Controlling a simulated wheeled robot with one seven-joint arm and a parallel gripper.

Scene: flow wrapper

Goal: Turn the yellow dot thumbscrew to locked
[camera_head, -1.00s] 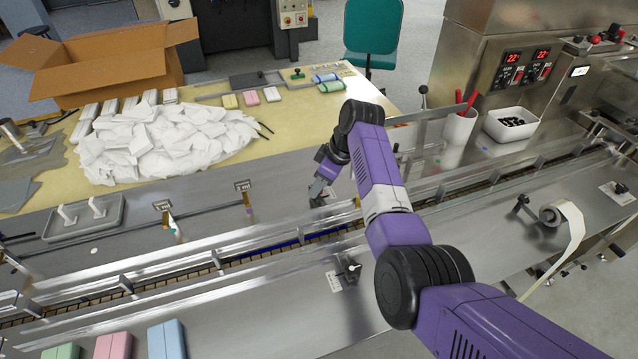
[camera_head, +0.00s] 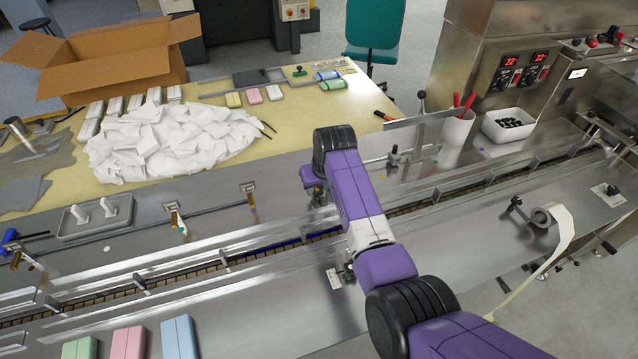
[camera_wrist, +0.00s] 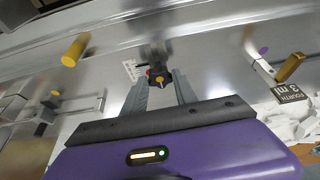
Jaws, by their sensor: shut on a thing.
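In the wrist view, a dark thumbscrew (camera_wrist: 157,60) with a yellow dot on it stands on the steel deck, and a small red-orange spot shows beside it. My gripper (camera_wrist: 160,90) reaches in with one finger on each side and is shut on this thumbscrew. A white marked plate (camera_wrist: 131,70) lies just left of the thumbscrew. Its markings are too blurred to read, so I cannot tell the lock position. In the head view my purple arm hides most of the gripper and the thumbscrew.
A yellow cylinder (camera_wrist: 75,50) and rod fittings (camera_wrist: 50,100) stand left in the wrist view; a brass-coloured post (camera_wrist: 290,67) stands right. In the head view, the guide-railed conveyor (camera_head: 215,270) runs below my arm. A white cup (camera_head: 457,130) and white bin (camera_head: 510,125) stand right.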

